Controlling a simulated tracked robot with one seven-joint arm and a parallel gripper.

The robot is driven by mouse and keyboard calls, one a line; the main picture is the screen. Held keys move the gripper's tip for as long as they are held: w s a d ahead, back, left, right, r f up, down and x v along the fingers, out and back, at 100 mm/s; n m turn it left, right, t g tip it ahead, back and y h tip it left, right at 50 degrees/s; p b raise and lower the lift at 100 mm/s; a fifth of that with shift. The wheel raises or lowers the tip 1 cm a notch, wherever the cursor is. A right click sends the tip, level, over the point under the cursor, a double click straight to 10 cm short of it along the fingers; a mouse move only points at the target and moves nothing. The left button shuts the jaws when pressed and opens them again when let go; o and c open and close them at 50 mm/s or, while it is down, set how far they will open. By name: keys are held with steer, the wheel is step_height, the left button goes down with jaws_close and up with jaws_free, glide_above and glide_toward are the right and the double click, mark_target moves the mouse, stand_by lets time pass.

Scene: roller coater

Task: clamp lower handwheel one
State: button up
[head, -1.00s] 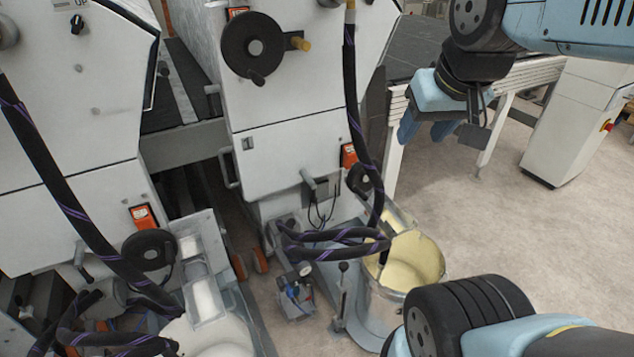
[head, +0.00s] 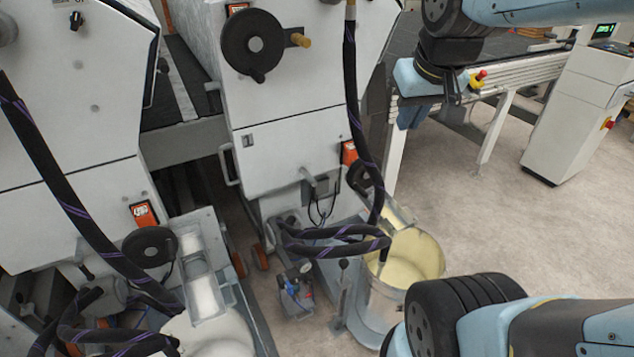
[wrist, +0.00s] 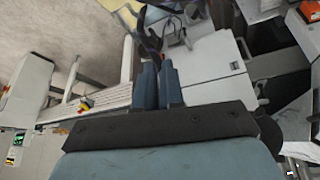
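Two lower black handwheels are in the head view: one (head: 148,246) on the left machine, and a smaller one (head: 363,179) on the right machine, partly behind a hose. I cannot tell which is number one. A larger black handwheel (head: 252,45) with a yellow knob sits higher on the right machine. My gripper (head: 408,116) hangs right of the right machine, apart from every handwheel; the arm partly hides it. In the wrist view its two blue fingers (wrist: 159,68) lie side by side with almost no gap and nothing between them.
Black hoses (head: 350,100) hang in front of the machines. A bucket of pale yellow liquid (head: 415,257) stands below the right machine. A slatted bench (head: 520,80) and a white cabinet (head: 570,115) stand to the right. The floor (head: 470,220) between is clear.

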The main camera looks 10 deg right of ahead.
steer(key=shift+n+g, duration=0.6)
steer(key=shift+n, duration=0.2)
steer(key=w+f, duration=0.1)
steer(key=w, duration=0.3)
steer(key=w+f, duration=0.2)
steer(key=w, duration=0.2)
steer(key=w+f, duration=0.2)
steer(key=w, duration=0.3)
steer(key=shift+a+f, duration=0.15)
steer(key=shift+a, duration=0.25)
jaws_close()
steer(key=w+f+y, duration=0.2)
steer(key=w+f, duration=0.6)
steer(key=f, duration=0.5)
steer(key=w+f+y, duration=0.2)
steer(key=w+f, duration=0.7)
steer(key=f, duration=0.3)
steer(key=w+a+f+n+y, duration=0.1)
steer(key=w+f+y, duration=0.1)
steer(key=w+f, duration=0.7)
step_height(320, 180, down, 5)
steer(key=shift+w+r+g, duration=0.15)
steer(key=shift+g, duration=0.15)
steer(key=shift+a, duration=0.15)
steer(key=x, duration=1)
